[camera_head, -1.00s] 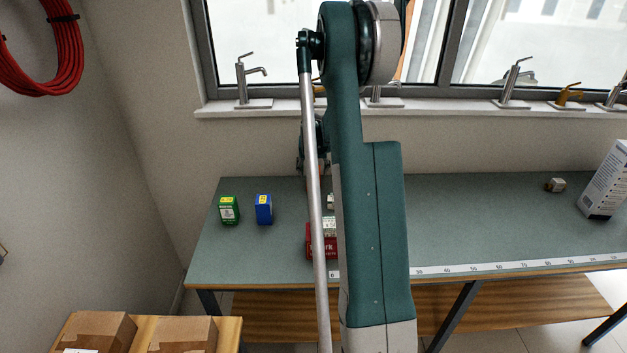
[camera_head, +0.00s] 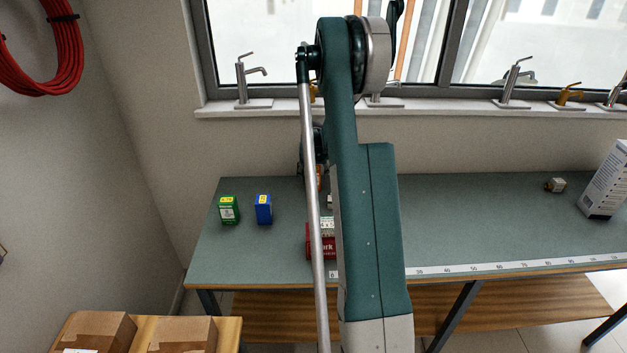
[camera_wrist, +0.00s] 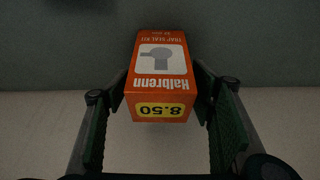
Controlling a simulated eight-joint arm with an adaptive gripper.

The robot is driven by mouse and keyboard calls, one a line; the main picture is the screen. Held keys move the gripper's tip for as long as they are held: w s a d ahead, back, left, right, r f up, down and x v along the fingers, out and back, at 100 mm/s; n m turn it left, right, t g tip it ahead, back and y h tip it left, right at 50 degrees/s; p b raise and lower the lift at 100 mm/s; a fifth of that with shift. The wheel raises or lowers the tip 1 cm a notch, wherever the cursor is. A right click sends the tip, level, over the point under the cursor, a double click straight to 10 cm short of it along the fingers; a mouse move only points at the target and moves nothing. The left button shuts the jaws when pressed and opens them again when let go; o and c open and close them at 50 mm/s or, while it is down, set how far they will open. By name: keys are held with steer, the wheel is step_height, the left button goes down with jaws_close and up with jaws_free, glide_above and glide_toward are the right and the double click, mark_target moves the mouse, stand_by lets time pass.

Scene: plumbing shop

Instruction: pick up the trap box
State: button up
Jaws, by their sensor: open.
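The trap box (camera_wrist: 161,65) is an orange carton marked "Halbrenn" and "Trap Seal Kit", with a yellow 8.50 price label on its near end. In the wrist view it lies between the two fingers of my gripper (camera_wrist: 161,105). The fingers are open, one on each side of the box; contact with it cannot be made out. In the head view only an orange sliver of the trap box (camera_head: 319,178) shows beside my arm. My fingers are hidden there behind my arm.
A green box (camera_head: 229,210) and a blue box (camera_head: 264,209) stand left on the workbench (camera_head: 480,215). A red box (camera_head: 320,242) is partly hidden by my arm. A small fitting (camera_head: 555,185) and a white carton (camera_head: 607,182) are at right. Bench between is clear.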

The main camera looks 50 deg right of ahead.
steer(key=shift+w+d+f, duration=0.15)
steer(key=shift+d+f, duration=0.05)
steer(key=shift+f, duration=0.5)
steer(key=shift+c, duration=0.5)
steer(key=c, duration=1)
